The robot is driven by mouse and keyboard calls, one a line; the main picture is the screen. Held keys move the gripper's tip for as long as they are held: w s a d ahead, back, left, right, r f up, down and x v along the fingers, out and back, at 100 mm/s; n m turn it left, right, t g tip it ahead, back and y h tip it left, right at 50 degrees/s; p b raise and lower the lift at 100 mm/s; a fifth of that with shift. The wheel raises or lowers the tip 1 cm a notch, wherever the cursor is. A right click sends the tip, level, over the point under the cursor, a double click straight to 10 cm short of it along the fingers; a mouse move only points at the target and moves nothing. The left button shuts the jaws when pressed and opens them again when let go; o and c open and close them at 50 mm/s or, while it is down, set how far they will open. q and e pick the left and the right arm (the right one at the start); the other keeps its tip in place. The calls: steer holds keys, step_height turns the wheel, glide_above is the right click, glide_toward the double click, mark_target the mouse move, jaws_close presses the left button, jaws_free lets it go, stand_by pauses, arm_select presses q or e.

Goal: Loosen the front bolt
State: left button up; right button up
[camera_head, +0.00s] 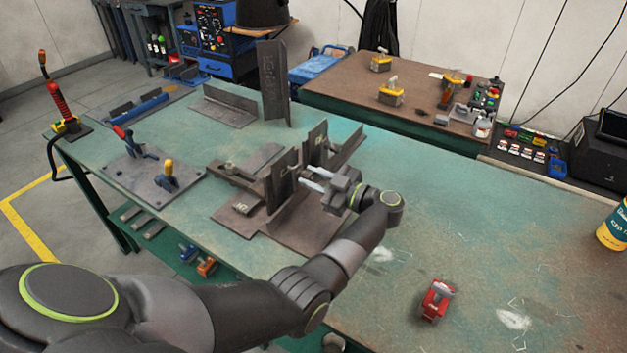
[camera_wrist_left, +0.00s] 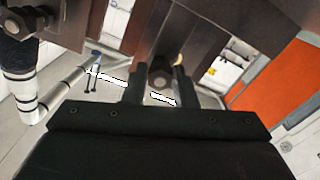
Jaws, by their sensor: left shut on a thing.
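The dark steel fixture (camera_head: 282,182) has upright plates on a flat base near the middle of the green table. My left gripper (camera_head: 312,179) reaches it from the right, with its pale fingers against the upright plates. In the left wrist view, my left gripper (camera_wrist_left: 158,84) has its two dark fingers on either side of a small rounded dark part, which I take for the front bolt (camera_wrist_left: 160,79). The gripper is shut on it. The bolt is hidden in the head view, and its thread cannot be seen. My right gripper is in neither view.
A toggle-clamp plate (camera_head: 151,179) lies left of the fixture. A tall steel angle (camera_head: 273,85) stands behind it. A red tool (camera_head: 436,300) lies on the right front of the green table (camera_head: 480,230), where much surface is clear. A brown table (camera_head: 345,92) stands behind.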

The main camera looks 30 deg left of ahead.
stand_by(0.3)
arm_select(q)
steer(key=o, duration=1)
steer(key=s+d+b, duration=0.1)
steer(key=d+b, duration=0.2)
steer(key=d, duration=0.9)
